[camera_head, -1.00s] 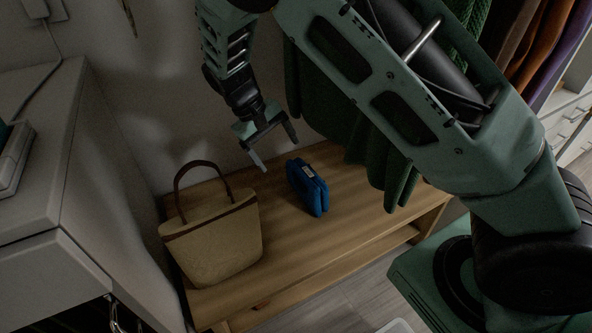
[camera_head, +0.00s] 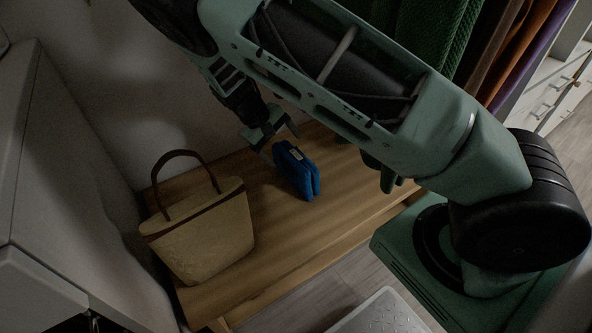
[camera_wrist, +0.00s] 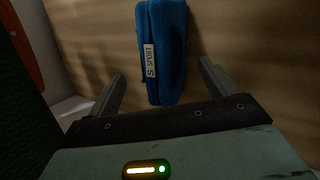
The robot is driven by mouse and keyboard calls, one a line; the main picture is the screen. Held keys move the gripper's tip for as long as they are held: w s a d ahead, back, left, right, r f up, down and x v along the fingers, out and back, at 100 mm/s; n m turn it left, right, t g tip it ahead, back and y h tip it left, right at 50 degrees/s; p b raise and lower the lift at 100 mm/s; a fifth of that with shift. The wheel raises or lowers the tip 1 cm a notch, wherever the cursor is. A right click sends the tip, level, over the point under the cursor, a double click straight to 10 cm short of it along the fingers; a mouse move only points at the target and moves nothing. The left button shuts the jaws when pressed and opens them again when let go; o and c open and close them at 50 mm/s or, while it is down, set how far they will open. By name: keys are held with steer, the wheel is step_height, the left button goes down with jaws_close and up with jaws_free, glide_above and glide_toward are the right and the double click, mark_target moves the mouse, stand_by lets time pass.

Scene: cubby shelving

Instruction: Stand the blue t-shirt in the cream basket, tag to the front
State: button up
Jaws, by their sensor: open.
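The folded blue t-shirt (camera_head: 297,171) stands on the wooden bench, right of the basket. In the wrist view the t-shirt (camera_wrist: 174,50) shows a white tag (camera_wrist: 150,61) reading "S SPORT". My gripper (camera_head: 281,146) is open and close to the t-shirt's far end. In the wrist view the fingers of my gripper (camera_wrist: 160,82) are spread, with the t-shirt's near end between and just beyond them. No grip shows. The cream basket (camera_head: 207,243) stands upright at the bench's left, with a brown rim band and a raised brown handle (camera_head: 184,158). Its inside is hidden.
The wooden bench (camera_head: 270,228) has free room between basket and t-shirt. A white cabinet (camera_head: 75,190) stands close at the left. Dark green garments (camera_head: 440,35) hang at the upper right. A grey-white bin or mat (camera_head: 378,314) is on the floor in front.

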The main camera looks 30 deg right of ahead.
mark_target(292, 156)
steer(key=shift+b+x, duration=0.85)
steer(key=shift+x, duration=1.9)
steer(key=shift+w+d+r, duration=0.1)
steer(key=shift+d, duration=0.05)
jaws_close()
steer(key=shift+r, duration=0.1)
